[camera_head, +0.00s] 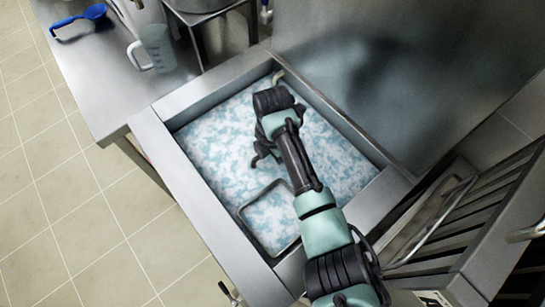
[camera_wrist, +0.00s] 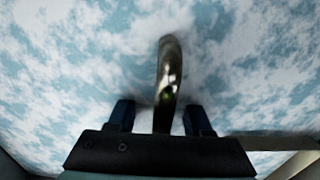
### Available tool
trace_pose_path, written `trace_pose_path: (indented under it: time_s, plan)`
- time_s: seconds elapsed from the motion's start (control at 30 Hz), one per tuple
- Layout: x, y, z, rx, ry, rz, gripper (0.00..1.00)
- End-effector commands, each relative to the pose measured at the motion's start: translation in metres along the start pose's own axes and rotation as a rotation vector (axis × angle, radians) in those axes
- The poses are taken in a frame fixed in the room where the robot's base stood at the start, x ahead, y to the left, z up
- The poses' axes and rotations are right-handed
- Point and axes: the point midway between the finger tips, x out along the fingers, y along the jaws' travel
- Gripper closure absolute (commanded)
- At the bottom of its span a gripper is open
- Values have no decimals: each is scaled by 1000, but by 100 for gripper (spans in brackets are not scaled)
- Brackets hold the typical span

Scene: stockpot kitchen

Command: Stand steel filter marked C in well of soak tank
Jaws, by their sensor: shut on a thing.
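The soak tank (camera_head: 160,150) is a steel basin filled with white and blue foam. A thin rectangular steel rim (camera_head: 244,222) shows at its near side, with foam inside; I cannot tell for sure that it is the well. My gripper (camera_head: 264,158) is over the middle of the tank, close to the foam. In the wrist view my gripper (camera_wrist: 158,118) is shut on a shiny curved steel bar (camera_wrist: 168,75), which stands between the dark fingers. Whatever lies below the bar is hidden by foam. No letter C is visible, and I cannot confirm that the bar belongs to the filter.
A tall steel panel (camera_head: 430,60) stands behind the tank. A dark slatted unit (camera_head: 480,205) stands at the right. The tiled floor (camera_head: 60,210) at left is clear.

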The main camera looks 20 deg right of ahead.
Motion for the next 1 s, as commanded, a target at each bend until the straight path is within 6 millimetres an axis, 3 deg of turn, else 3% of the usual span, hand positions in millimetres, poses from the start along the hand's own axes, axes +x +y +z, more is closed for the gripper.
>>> trace_pose_path:
  time_s: [0.23, 0.27, 0.43, 0.77, 1.0]
  plan:
    - [-2, 1, 1, 0, -3, 4, 100]
    - [-2, 1, 1, 0, -3, 4, 47]
    - [-1, 1, 1, 0, -2, 3, 16]
    - [0, 0, -1, 0, 2, -1, 15]
    - [-36, 1, 0, 0, -2, 5, 15]
